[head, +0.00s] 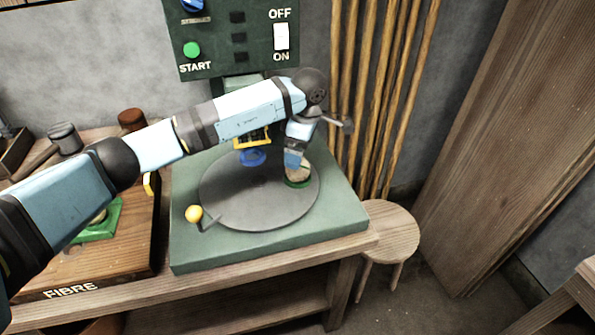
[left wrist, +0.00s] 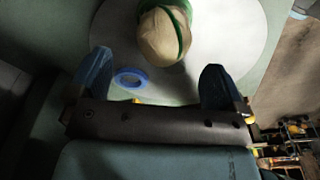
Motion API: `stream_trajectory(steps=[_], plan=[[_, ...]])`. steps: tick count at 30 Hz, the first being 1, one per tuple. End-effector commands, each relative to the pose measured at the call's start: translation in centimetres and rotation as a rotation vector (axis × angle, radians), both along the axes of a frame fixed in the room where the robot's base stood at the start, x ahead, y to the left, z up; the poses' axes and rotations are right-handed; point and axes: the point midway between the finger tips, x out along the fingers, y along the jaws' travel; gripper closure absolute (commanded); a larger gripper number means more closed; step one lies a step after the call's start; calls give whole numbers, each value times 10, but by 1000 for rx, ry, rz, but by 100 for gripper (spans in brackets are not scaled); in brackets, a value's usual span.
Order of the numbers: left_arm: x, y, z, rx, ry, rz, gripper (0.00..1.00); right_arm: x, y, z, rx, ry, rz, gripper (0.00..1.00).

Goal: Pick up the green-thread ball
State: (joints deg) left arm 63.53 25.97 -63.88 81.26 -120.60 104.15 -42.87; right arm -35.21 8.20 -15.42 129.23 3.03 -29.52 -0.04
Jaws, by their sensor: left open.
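The green-thread ball (head: 299,174), tan with a green band, rests near the right edge of the round grey plate (head: 240,195) on the green machine base. In the left wrist view the ball (left wrist: 163,38) shows at top centre, just beyond and between my fingertips. My left gripper (head: 295,160) hangs from above right at the ball and partly hides it in the head view. In the left wrist view its blue fingers (left wrist: 156,62) are spread wide with nothing between them. I cannot tell if they touch the ball. My right gripper is not in view.
A blue ring (head: 252,157) lies on the plate left of the ball. A yellow-knobbed lever (head: 193,213) is at the plate's front left. A control panel (head: 237,40) stands behind. A wooden stool (head: 388,232) and poles (head: 375,95) are at right. A FIBRE tray (head: 125,262) is at left.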

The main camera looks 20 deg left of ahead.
Motion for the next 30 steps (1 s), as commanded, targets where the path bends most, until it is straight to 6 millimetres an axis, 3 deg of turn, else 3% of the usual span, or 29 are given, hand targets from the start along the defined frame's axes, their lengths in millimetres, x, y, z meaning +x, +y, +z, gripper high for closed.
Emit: stream_trajectory(steps=[8, 12, 16, 21, 24, 30], plan=[[-2, 1, -19, -2, 1, -1, 3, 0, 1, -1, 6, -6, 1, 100], [-5, 0, -40, -2, 3, -1, 3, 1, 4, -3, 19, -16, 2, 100], [-5, 2, -58, -3, 1, 0, 3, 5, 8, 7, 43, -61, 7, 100], [-4, 3, -61, -2, -1, -1, 3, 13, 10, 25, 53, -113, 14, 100], [-4, 3, -61, -2, -1, -1, 3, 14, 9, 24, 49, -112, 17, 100], [-4, 3, -61, -2, -1, -1, 49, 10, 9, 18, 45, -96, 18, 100]])
